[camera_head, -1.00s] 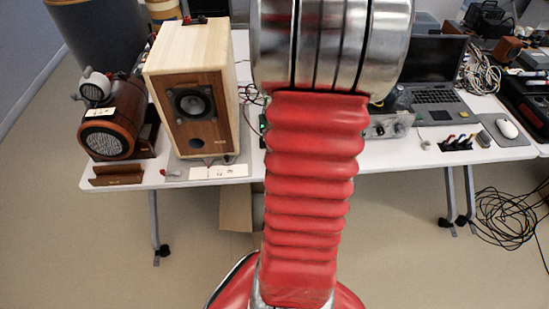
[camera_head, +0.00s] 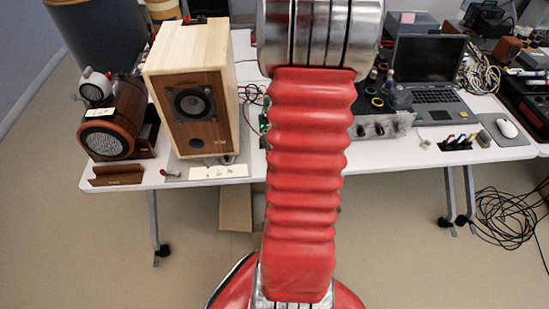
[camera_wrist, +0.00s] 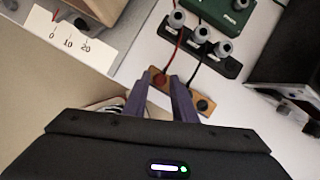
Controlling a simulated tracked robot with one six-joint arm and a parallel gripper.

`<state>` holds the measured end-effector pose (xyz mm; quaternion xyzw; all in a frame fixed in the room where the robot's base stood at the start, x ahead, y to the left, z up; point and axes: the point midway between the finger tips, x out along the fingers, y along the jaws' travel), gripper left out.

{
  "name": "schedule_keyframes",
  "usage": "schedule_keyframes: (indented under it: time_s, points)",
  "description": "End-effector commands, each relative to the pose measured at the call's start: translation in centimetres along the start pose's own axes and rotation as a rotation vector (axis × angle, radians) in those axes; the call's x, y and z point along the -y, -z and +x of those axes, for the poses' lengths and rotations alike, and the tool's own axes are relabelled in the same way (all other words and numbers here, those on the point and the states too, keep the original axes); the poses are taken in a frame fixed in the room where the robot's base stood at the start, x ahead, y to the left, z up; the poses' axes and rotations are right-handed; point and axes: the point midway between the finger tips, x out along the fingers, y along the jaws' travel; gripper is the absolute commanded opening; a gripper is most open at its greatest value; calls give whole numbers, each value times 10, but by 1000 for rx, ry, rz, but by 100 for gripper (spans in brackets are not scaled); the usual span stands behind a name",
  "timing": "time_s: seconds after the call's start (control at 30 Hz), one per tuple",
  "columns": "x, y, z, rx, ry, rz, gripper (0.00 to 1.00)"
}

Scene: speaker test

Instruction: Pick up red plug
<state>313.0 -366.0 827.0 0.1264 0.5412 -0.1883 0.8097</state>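The red plug (camera_wrist: 160,79) sits at one end of a small wooden strip (camera_wrist: 183,92) on the white table. A red cable runs from it up the wrist view. My gripper (camera_wrist: 160,83) has two purple fingers, which are apart. Their tips are on either side of the red plug in the picture. I cannot tell whether they touch it. A black plug (camera_wrist: 203,105) with a black cable is at the strip's other end. In the head view my arm hides the gripper and the strip.
A black block with several grey terminals (camera_wrist: 200,48) and a green box (camera_wrist: 224,14) stand above the strip. A dark box (camera_wrist: 285,79) is at right. A wooden speaker (camera_head: 194,95) stands left of my arm, near a paper scale (camera_wrist: 68,42) on the table (camera_head: 400,154).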

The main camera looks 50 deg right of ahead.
Motion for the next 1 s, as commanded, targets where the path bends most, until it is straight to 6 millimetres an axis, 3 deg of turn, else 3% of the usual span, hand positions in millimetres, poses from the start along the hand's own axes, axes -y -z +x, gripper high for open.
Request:
schedule_keyframes:
  time_s: [0.33, 0.9, 1.0]
  points:
    - [0, 0, 22, 0, 0, -1, 25]
    - [0, 0, 23, 0, 0, -1, 25]
    - [0, 0, 22, 0, 0, -1, 18]
